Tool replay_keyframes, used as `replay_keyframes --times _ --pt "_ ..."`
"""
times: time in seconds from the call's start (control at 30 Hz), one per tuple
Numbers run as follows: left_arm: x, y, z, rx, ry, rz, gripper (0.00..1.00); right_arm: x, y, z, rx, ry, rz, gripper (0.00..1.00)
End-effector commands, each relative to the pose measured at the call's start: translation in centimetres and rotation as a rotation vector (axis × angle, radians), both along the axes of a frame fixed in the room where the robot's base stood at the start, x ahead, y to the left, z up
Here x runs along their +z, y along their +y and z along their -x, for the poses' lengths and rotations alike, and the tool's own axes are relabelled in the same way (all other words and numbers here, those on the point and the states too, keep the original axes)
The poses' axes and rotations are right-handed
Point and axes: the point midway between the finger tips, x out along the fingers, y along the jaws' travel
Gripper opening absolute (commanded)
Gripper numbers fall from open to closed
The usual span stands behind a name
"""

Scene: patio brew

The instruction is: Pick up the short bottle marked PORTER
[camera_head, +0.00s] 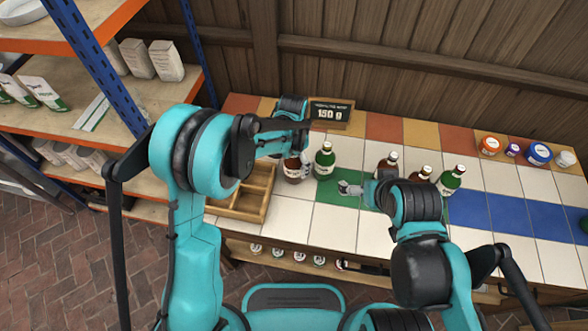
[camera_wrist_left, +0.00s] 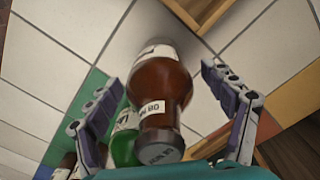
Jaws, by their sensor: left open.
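A short brown bottle (camera_head: 292,170) with a pale label stands on the tiled counter (camera_head: 335,226), just right of a wooden crate. In the left wrist view the brown bottle (camera_wrist_left: 163,85) lies between the two spread fingers of my left gripper (camera_wrist_left: 155,98), with clear gaps on both sides. Its neck label and dark cap face the camera; I cannot read PORTER on it. In the head view my left gripper (camera_head: 296,150) is at the bottle's top, partly hidden by its arm. My right gripper (camera_head: 352,188) is over the counter's middle; its jaw state is unclear.
A green bottle (camera_head: 325,160) stands close right of the brown one. The divided wooden crate (camera_head: 240,207) is on its left, a price sign (camera_head: 331,114) behind. More brown and green bottles (camera_head: 451,181) stand near my right arm. Shelves (camera_head: 95,45) rise at left.

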Motion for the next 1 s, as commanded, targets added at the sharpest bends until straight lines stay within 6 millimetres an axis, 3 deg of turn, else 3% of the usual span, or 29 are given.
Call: replay_keyframes --times 0.17,0.47,0.77,1.0 --pt "0.1 0.0 0.0 0.000 0.000 0.000 0.82 0.1 0.0 0.0 0.000 0.000 0.000 1.00" --pt "0.1 0.0 0.0 0.000 0.000 0.000 0.06 0.1 0.0 0.0 0.000 0.000 0.000 1.00" --pt "0.7 0.0 0.0 0.000 0.000 0.000 0.05 0.3 0.0 0.0 0.000 0.000 0.000 1.00" --pt "5.0 0.0 0.0 0.000 0.000 0.000 0.05 1.9 0.0 0.0 0.000 0.000 0.000 1.00"
